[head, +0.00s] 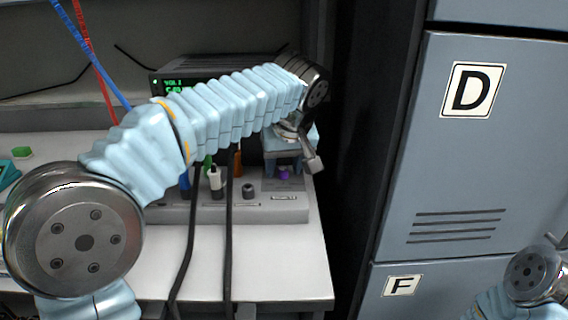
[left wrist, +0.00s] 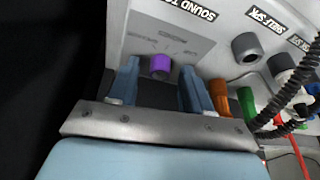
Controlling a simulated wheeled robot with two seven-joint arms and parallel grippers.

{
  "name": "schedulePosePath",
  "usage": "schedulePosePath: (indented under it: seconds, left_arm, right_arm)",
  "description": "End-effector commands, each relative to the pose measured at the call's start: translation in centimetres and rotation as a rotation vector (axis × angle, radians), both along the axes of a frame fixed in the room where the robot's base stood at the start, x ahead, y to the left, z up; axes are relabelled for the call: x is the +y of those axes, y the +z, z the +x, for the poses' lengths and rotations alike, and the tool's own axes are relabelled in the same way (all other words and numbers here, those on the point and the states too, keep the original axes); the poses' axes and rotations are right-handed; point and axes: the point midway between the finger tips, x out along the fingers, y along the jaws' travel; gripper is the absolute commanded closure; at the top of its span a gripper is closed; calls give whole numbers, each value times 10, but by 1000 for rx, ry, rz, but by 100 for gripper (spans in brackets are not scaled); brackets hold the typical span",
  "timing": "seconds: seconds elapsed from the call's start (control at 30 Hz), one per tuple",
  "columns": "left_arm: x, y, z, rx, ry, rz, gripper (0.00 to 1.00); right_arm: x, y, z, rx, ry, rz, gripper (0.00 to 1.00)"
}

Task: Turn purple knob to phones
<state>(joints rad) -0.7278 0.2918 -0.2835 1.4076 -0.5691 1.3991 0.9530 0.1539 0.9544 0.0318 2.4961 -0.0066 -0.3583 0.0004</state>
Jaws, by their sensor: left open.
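The purple knob (left wrist: 160,66) sits on the grey sound panel (left wrist: 212,50), beside small lettering that is too blurred to read. Only a bit of the knob (head: 284,174) shows in the head view, below my left gripper (head: 284,166). The left gripper is open. In the left wrist view its two blue fingers stand one on each side of the knob, with gaps on both sides and no clear contact. I cannot read the knob's pointer direction.
A grey knob (head: 249,190) is left of the purple one. Coloured plugs and black cables (head: 228,245) hang from the panel to its left. A radio with a green display (head: 174,87) stands behind. Blue-grey lockers (head: 459,160) stand to the right; the tabletop front (head: 270,265) is mostly clear.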

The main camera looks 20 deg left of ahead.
Motion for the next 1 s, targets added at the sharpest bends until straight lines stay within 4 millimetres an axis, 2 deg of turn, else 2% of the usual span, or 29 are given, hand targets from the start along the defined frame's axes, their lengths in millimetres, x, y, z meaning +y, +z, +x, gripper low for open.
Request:
schedulePosePath:
  seconds: [0.1, 0.4, 0.43, 0.77, 1.0]
  left_arm:
    - [0, 0, 0, 0, 0, 0, 52]
    - [0, 0, 0, 0, 0, 0, 98]
    - [0, 0, 0, 0, 0, 0, 100]
    - [1, 0, 0, 0, -43, 0, 100]
    - [2, 0, -1, 0, -189, -1, 100]
  right_arm:
    - [0, 0, 0, 0, 0, 0, 45]
    - [0, 0, 0, 0, 0, 0, 45]
    - [0, 0, 0, 0, 0, 0, 45]
    - [0, 0, 0, 0, 0, 0, 45]
    - [0, 0, 0, 0, 0, 0, 45]
